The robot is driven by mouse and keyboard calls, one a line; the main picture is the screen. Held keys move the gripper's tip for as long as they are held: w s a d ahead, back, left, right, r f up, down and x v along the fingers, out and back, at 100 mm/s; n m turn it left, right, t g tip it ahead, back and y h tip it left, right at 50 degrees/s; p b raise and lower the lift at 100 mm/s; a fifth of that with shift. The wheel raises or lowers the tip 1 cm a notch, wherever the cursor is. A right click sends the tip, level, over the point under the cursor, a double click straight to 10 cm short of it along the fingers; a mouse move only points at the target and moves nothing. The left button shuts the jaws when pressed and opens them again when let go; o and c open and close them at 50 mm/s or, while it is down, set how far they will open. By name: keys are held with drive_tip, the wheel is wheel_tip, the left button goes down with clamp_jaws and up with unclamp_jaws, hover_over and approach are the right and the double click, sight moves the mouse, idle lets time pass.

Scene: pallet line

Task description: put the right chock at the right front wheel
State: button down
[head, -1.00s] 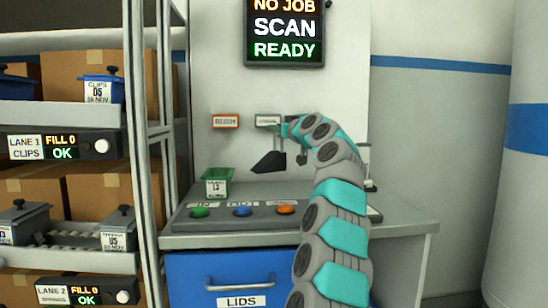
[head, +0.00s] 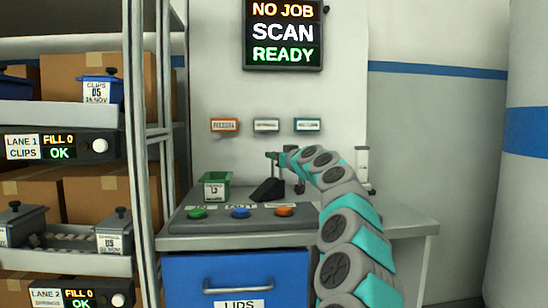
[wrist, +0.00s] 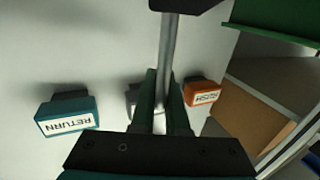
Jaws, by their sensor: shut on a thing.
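My gripper (head: 274,158) is shut on the thin upright post of a black wedge-shaped chock (head: 267,191). The chock hangs below the gripper, in front of the wall and low over the back of the desk console; I cannot tell whether it touches. In the wrist view, my gripper's green fingers (wrist: 164,105) close around the grey metal post (wrist: 170,58), and a dark part of the chock (wrist: 186,5) shows at the top edge. No wheel is in view.
A grey desk (head: 405,227) carries a green bin (head: 216,187) and a console with green, blue and orange buttons (head: 240,212). Wall tags, including an orange one (head: 224,125) and a teal RETURN one (head: 307,125), hang above. Shelving (head: 143,150) stands left.

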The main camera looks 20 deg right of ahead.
drive_tip(key=shift+f, duration=0.1)
drive_tip(key=c, duration=0.9)
unclamp_jaws()
drive_tip(key=shift+r, duration=0.2)
drive_tip(key=shift+s+d+f+b, duration=0.15)
drive_tip(key=shift+s+d+b, duration=0.15)
drive_tip(key=shift+s, duration=0.4)
drive_tip(key=shift+s+d+b, duration=0.3)
drive_tip(key=shift+s, duration=1.45)
drive_tip(key=shift+s+d+b, duration=0.3)
drive_tip(key=shift+s, duration=1.4)
drive_tip(key=shift+s+d+b, duration=0.3)
drive_tip(key=shift+s, duration=1.45)
